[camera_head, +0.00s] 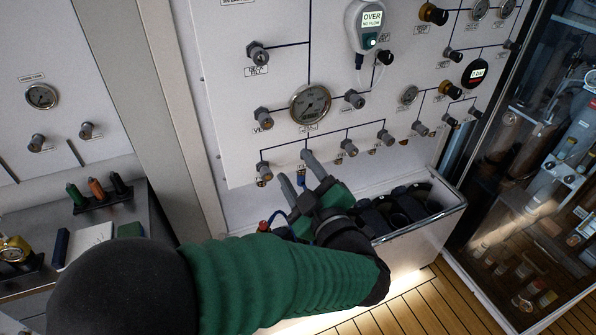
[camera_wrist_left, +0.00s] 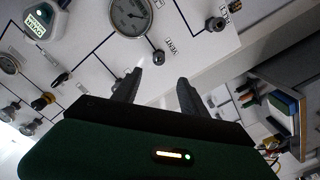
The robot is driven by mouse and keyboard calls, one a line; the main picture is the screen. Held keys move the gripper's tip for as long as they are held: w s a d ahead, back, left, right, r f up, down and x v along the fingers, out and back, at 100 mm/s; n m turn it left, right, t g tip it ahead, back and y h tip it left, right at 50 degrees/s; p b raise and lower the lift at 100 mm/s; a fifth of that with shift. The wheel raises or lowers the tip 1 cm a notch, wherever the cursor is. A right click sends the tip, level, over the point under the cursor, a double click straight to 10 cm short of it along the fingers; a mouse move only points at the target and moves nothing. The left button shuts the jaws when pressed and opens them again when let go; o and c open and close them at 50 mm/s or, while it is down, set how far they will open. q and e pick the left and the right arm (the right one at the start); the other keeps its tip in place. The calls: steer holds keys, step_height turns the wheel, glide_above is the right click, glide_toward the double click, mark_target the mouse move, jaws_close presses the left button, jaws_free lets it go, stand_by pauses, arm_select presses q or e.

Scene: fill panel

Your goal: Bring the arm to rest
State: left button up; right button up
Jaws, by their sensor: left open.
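My left arm comes in from the lower left in the head view, with a green sleeve and black joints. My left gripper (camera_head: 297,168) is open, its two grey fingers apart in front of the lower edge of the white fill panel (camera_head: 235,100). It looks empty. The left wrist view shows the two dark fingers (camera_wrist_left: 157,82) apart with nothing between them, and the panel behind them. Whether the fingertips touch the panel cannot be told. My right gripper is not in view.
A white bin (camera_head: 425,232) with black items stands below the panel. A bench (camera_head: 150,225) with small bottles is at the left. A glass-fronted cabinet (camera_head: 530,180) stands at the right. A large gauge (camera_head: 310,103) and several knobs stick out from the panel.

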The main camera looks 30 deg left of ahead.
arm_select(q)
steer(key=w+d+f+m+t+h, duration=0.3)
steer(key=w+d+f+m+h, duration=0.1)
steer(key=w+f+m+h, duration=0.15)
steer(key=d+f+m+g+h, duration=0.3)
steer(key=d+f+m+h, duration=0.1)
steer(key=f+m+h, duration=0.4)
steer(key=s+a+f+m+g, duration=0.2)
steer(key=s+f+g, duration=0.2)
steer(key=s, duration=0.5)
steer(key=s+a+f+m+g, duration=0.3)
steer(key=s+f+g, duration=0.2)
steer(key=s+f, duration=0.4)
steer(key=shift+s+a+f, duration=0.15)
steer(key=shift+f, duration=0.1)
